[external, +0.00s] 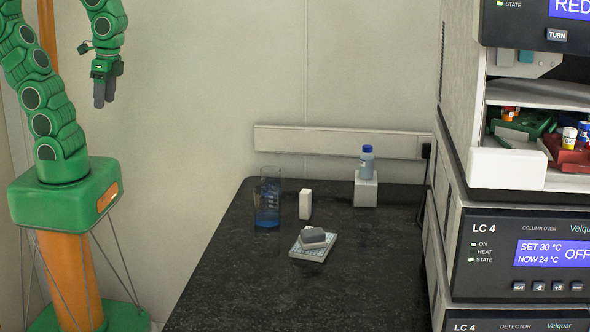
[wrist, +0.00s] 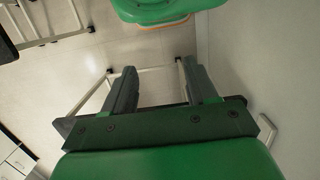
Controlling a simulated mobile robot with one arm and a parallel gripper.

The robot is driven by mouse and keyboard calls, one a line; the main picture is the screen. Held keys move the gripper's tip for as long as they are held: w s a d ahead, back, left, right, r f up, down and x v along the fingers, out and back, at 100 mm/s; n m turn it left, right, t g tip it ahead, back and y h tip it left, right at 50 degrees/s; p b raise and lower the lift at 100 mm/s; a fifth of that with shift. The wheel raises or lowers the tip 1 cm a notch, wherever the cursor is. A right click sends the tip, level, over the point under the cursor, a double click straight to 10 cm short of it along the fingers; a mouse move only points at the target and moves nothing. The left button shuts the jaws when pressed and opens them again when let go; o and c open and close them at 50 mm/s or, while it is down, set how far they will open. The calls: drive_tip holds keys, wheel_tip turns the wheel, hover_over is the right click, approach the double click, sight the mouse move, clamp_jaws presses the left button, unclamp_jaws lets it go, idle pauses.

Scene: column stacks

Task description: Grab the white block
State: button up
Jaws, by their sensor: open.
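A small white upright block (external: 305,204) stands on the dark bench, just right of a blue-tinted glass beaker. A larger white cube (external: 366,190) stands farther back to the right, with a small blue-capped bottle (external: 367,162) on top of it. My gripper (external: 104,93) hangs pointing down at the upper left, in front of the wall, well away from the bench and both white pieces. In the wrist view my gripper (wrist: 157,68) shows two separated fingers with nothing between them. Neither white piece shows in the wrist view.
The glass beaker (external: 268,202) stands close to the small block's left side. A grey object (external: 313,236) lies on a pale flat pad (external: 305,252) in front. Stacked instruments (external: 520,250) wall off the right side. The front of the bench (external: 290,300) is clear.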

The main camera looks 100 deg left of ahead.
drive_tip(key=w+a+r+m+y, duration=0.2)
drive_tip(key=w+a+r, duration=0.1)
drive_tip(key=w, duration=0.3)
drive_tip(key=w+a+r+m+y, duration=0.2)
drive_tip(key=w+a+r, duration=0.15)
drive_tip(key=w, duration=0.35)
drive_tip(key=m+t+y, duration=0.4)
drive_tip(key=m+y, duration=0.5)
drive_tip(key=m, duration=0.7)
hover_over(304, 205)
drive_tip(key=d, duration=0.6)
wheel_tip(304, 205, down, 3)
drive_tip(key=f, duration=3.2)
drive_tip(key=shift+s+a, duration=0.2)
drive_tip(key=shift+s+x, duration=0.15)
drive_tip(key=shift+x, duration=1.85)
drive_tip(key=shift+s+x, duration=0.15)
drive_tip(key=shift+x, duration=1.85)
drive_tip(key=shift+r, duration=0.1)
drive_tip(key=c, duration=1)
